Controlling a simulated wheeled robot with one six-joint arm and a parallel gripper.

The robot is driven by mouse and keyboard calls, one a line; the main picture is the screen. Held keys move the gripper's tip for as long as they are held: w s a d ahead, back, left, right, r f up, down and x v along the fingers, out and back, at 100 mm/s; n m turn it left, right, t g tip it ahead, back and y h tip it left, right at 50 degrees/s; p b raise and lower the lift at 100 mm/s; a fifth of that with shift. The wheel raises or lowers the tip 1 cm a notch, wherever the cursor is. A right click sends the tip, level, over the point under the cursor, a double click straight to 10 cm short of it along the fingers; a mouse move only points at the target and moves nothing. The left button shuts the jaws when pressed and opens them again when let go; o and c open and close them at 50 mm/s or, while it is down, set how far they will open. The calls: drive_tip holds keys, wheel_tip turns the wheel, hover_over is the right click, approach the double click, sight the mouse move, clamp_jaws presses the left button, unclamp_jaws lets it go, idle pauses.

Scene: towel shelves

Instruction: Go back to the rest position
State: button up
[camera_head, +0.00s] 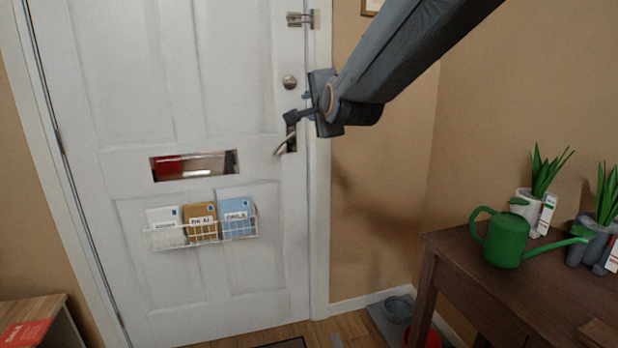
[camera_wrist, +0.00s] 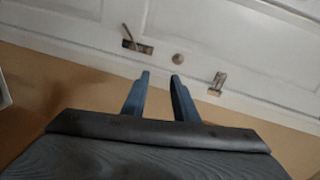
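My gripper (camera_head: 293,117) is at the end of my raised arm, in front of the right edge of the white door (camera_head: 145,95), close to the door handle (camera_head: 284,145) in the head view. In the wrist view my gripper (camera_wrist: 161,80) has its two fingers apart with nothing between them. The door handle (camera_wrist: 137,45) shows there beyond and left of the fingertips, apart from them. The white door (camera_wrist: 225,35) looks shut.
A dark wooden table (camera_head: 450,262) at the right holds a green watering can (camera_head: 507,240) and two potted plants. A wire basket (camera_head: 203,234) with envelopes hangs on the door below the mail slot (camera_head: 194,165). A low wooden cabinet (camera_head: 62,328) is at lower left.

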drive_tip(key=s+d+f+n+g+h+p, duration=0.1)
drive_tip(key=s+d+f+n+g+p, duration=0.2)
drive_tip(key=s+d+f, duration=0.45)
drive_tip(key=s+d+f+n+g+h+p, duration=0.1)
drive_tip(key=s+d+f+n+g+h, duration=0.25)
drive_tip(key=f, duration=0.75)
drive_tip(key=s+d+f+n+g+p, duration=0.1)
drive_tip(key=s+d+f+n+g, duration=0.1)
drive_tip(key=s, duration=0.7)
drive_tip(key=s+d+f+n+g+p, duration=0.1)
drive_tip(key=s+f+g, duration=0.3)
drive_tip(key=s, duration=0.4)
drive_tip(key=s+d+f+n+g+p, duration=0.1)
drive_tip(key=s+d+f+n+g, duration=0.2)
drive_tip(key=s, duration=0.6)
drive_tip(key=shift+s+f+n+p, duration=0.15)
drive_tip(key=shift+s+n+p, duration=0.2)
drive_tip(key=shift+n+p, duration=0.1)
drive_tip(key=shift+d, duration=0.1)
